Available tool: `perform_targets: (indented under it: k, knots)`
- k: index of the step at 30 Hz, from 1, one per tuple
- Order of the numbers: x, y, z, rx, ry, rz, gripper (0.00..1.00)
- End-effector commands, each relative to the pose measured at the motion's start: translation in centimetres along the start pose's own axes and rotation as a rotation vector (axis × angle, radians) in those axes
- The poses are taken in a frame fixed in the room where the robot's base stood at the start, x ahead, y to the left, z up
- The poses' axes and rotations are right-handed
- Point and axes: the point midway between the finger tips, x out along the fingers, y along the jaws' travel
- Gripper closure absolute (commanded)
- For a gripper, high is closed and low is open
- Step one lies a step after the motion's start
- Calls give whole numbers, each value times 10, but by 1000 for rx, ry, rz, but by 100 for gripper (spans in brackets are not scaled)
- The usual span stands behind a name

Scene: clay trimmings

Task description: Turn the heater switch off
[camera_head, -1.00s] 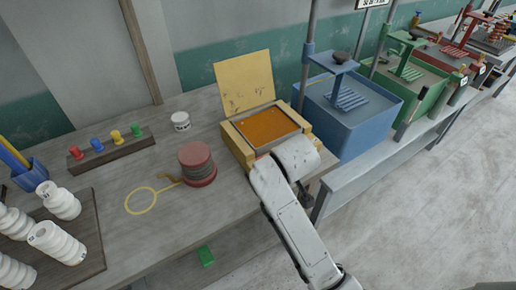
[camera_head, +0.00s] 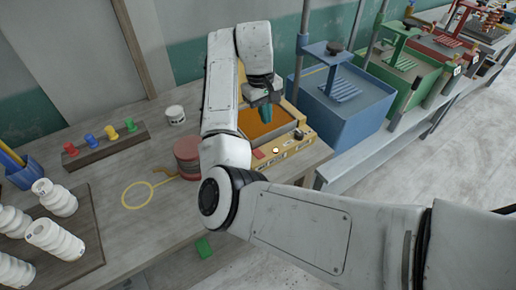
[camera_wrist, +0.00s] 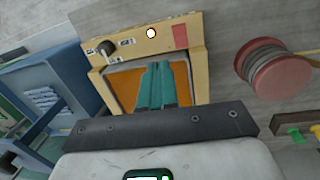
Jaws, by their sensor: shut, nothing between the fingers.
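The heater is a yellow box (camera_head: 309,137) with an orange bath (camera_head: 262,127) in its top. Its front panel carries a dark knob (camera_head: 298,134), which looks like the heater switch, a glowing pale lamp (camera_head: 276,150) and a red patch (camera_head: 258,154). The wrist view shows the knob (camera_wrist: 105,47), lamp (camera_wrist: 151,33) and red patch (camera_wrist: 180,36) along the panel. Which way the knob points is too small to tell. My gripper (camera_head: 267,111), with teal fingers, is shut and empty above the bath, apart from the knob. It also shows in the wrist view (camera_wrist: 163,88).
A red spool (camera_head: 187,155) stands left of the heater, partly behind my arm. A blue tank (camera_head: 345,125) stands close on the right. A white jar (camera_head: 175,115) and a rack of coloured pegs (camera_head: 105,148) are further left.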

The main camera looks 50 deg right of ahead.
Motion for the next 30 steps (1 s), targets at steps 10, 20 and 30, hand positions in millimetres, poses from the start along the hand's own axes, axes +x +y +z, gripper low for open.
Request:
perform_targets:
  k: [10,20,30]
  knots:
    - [-23,-28,-8,-71,-74,-96,100]
    - [-23,-28,-8,-72,-75,-96,100]
    - [15,-31,-4,-72,-78,-93,100]
